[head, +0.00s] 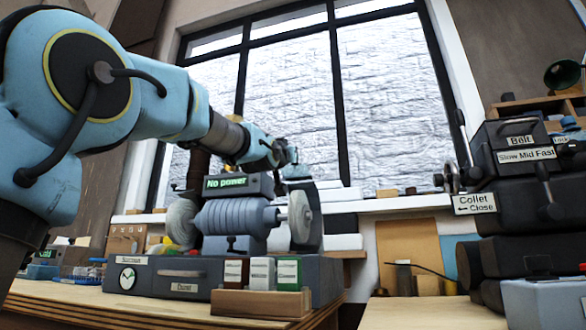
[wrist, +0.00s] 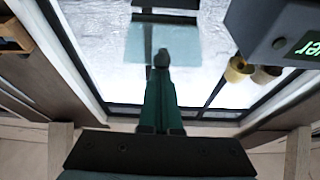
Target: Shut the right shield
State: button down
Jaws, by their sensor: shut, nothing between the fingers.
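In the head view the shield is too small to make out clearly.
The display (head: 226,183) on the grinder reads "No power"; its dark housing (wrist: 275,25) is close by at upper right in the wrist view. A wooden block of small boxes (head: 262,302) stands in front. A dark machine (head: 520,190) stands at right.

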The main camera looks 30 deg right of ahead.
aim_at(293, 166)
jog(key=shift+f, duration=0.3)
jog(key=b, duration=0.1)
jog(key=f+b, duration=0.1)
jog(key=b, duration=0.1)
jog(key=f+b, duration=0.1)
jog(key=b, duration=0.1)
jog(key=shift+s+a+f+t+h, duration=0.15)
jog(key=shift+s+a+t+h, duration=0.15)
jog(key=shift+h, duration=0.1)
jog(key=f+t+h+b, duration=0.1)
jog(key=b, duration=0.3)
jog(key=shift+s+a+t, duration=0.1)
jog(key=shift+t, duration=0.2)
jog(key=shift+f+b, duration=0.1)
jog(key=shift+b, duration=0.25)
jog(key=shift+s+f, duration=0.1)
jog(key=shift+f, duration=0.05)
